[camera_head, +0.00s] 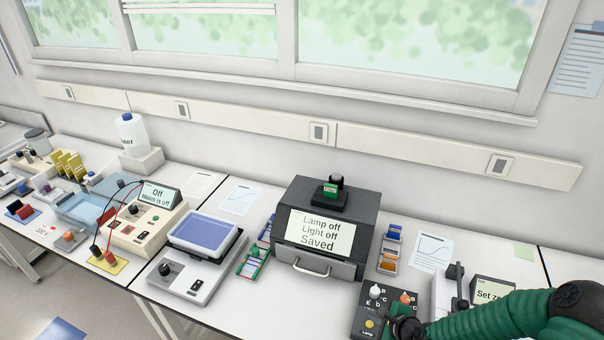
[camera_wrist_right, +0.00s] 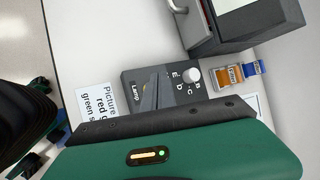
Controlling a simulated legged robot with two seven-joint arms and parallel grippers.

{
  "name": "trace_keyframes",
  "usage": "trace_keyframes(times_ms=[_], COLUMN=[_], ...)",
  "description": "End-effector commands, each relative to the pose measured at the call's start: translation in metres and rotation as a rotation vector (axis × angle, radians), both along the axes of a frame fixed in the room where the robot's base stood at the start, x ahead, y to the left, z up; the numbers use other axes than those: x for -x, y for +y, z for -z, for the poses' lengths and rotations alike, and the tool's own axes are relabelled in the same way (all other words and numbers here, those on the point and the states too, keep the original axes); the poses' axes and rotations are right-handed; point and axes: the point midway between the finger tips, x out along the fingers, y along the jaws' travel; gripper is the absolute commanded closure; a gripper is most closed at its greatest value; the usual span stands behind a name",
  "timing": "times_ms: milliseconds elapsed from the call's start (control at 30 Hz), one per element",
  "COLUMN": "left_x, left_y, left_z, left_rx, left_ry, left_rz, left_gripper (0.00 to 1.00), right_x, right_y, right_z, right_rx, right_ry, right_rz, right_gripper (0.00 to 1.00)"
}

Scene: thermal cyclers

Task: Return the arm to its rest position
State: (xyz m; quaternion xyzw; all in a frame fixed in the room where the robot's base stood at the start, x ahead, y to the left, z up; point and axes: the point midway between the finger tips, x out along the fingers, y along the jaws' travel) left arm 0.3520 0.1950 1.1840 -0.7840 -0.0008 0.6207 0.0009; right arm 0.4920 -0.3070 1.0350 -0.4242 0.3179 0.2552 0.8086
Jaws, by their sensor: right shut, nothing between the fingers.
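My right arm (camera_head: 500,318) is green and comes in from the lower right in the head view. My right gripper (camera_head: 408,328) is dark and sits at the bottom edge, at the front of a dark lamp control box (camera_head: 362,322). In the right wrist view its fingers (camera_wrist_right: 151,94) are shut and empty, over the face of the control box (camera_wrist_right: 186,82). A white knob (camera_wrist_right: 193,76) shows there beside the fingers. I cannot tell whether the fingers touch the box. My left gripper is not in view.
A dark cabinet (camera_head: 366,223) with a screen reading "Lamp off, Light off, Saved" stands behind the control box. A "Set ze" display (camera_head: 491,291) and a black upright post (camera_head: 456,284) stand close to my right arm. Power supply (camera_head: 141,228) and other instruments fill the left.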

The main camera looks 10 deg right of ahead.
Motion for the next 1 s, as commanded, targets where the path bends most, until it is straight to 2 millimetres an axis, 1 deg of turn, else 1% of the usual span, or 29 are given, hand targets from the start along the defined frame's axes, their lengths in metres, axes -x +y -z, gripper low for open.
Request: trace_keyframes(times_ms=[33,67,100,167,200,267,300,400,500,633,1000], left_x=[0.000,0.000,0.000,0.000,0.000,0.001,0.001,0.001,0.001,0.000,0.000], left_y=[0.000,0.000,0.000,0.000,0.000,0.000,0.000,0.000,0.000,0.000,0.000], left_z=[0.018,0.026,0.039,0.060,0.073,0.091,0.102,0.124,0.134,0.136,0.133], left_rx=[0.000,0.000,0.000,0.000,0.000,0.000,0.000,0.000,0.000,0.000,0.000], left_ry=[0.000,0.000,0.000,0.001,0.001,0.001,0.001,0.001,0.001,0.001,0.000], left_rz=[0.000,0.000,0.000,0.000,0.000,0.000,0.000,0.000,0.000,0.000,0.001], left_gripper=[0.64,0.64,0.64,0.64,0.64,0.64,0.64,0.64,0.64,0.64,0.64], right_x=[0.007,0.014,0.025,0.044,0.057,0.074,0.085,0.111,0.131,0.142,0.141], right_y=[0.012,0.019,0.029,0.040,0.047,0.057,0.064,0.084,0.099,0.107,0.108], right_z=[0.015,0.022,0.030,0.036,0.036,0.030,0.024,0.008,-0.005,-0.012,-0.015], right_rx=[0.088,0.160,0.269,0.449,0.564,0.718,0.804,0.955,1.029,1.055,1.057], right_ry=[0.035,0.063,0.103,0.163,0.197,0.229,0.239,0.224,0.182,0.152,0.152], right_rz=[-0.122,-0.220,-0.373,-0.628,-0.800,-1.045,-1.196,-1.509,-1.711,-1.819,-1.826], right_gripper=[1.00,1.00,1.00,1.00,1.00,1.00,1.00,1.00,1.00,1.00,1.00])
